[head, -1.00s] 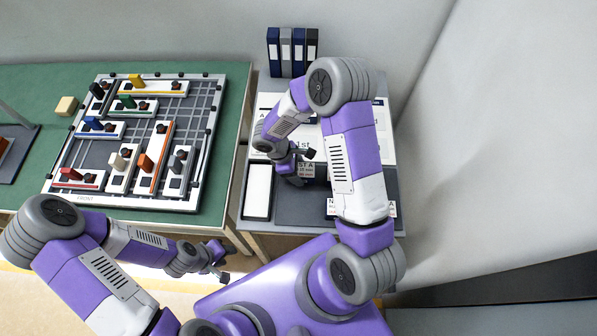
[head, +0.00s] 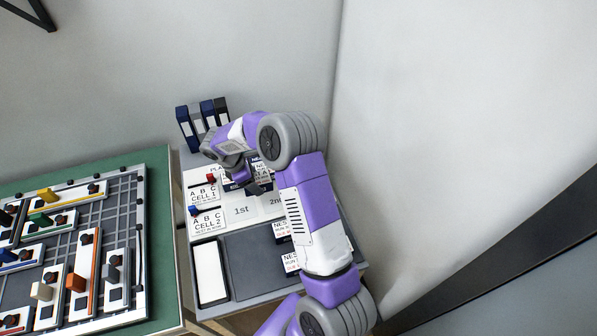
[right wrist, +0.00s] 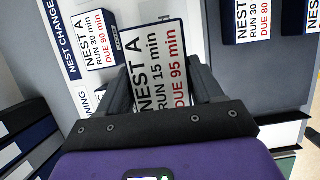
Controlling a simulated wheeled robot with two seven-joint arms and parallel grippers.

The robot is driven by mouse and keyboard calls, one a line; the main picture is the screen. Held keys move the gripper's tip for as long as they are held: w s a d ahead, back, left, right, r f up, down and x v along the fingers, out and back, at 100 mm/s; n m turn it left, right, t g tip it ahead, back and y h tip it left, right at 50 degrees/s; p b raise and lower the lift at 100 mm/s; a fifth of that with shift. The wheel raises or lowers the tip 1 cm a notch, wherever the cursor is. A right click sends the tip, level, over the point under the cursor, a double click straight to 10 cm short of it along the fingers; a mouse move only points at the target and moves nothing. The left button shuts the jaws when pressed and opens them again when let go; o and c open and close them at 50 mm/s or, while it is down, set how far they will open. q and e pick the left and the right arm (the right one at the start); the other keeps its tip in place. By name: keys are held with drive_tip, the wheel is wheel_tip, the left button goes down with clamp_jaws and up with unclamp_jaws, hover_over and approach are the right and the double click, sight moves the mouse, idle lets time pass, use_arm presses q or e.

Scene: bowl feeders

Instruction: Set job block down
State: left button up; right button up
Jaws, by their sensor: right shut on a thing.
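My right gripper (head: 258,180) is shut on a job block. The held block (right wrist: 160,68) reads NEST A, RUN 15 min, DUE 95 min and lies between the two fingers in the right wrist view. In the head view the block (head: 263,177) is partly hidden by the gripper, over the back of the white board (head: 241,211) marked 1st and 2nd. I cannot tell whether it touches the board. Another block (right wrist: 98,38), reading NEST A and RUN 30 min, is beside it in the wrist view. My left gripper is out of view.
More job blocks (head: 292,262) are at the right, partly behind my right arm. The dark grey tray area (head: 250,268) is largely clear. Binders (head: 200,124) stand at the back.

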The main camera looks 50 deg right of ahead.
drive_tip(key=d+r+b, duration=0.1)
drive_tip(key=d+b, duration=0.2)
drive_tip(key=d, duration=1.7)
drive_tip(key=f, duration=0.3)
drive_tip(key=f+b, duration=0.1)
drive_tip(key=f, duration=0.5)
drive_tip(key=shift+s+d+f, duration=0.15)
drive_tip(key=shift+s+f, duration=0.1)
drive_tip(key=shift+s, duration=0.1)
drive_tip(key=shift+f, duration=0.2)
drive_tip(key=o, duration=1.1)
drive_tip(key=shift+o, duration=0.2)
drive_tip(key=shift+r, duration=0.15)
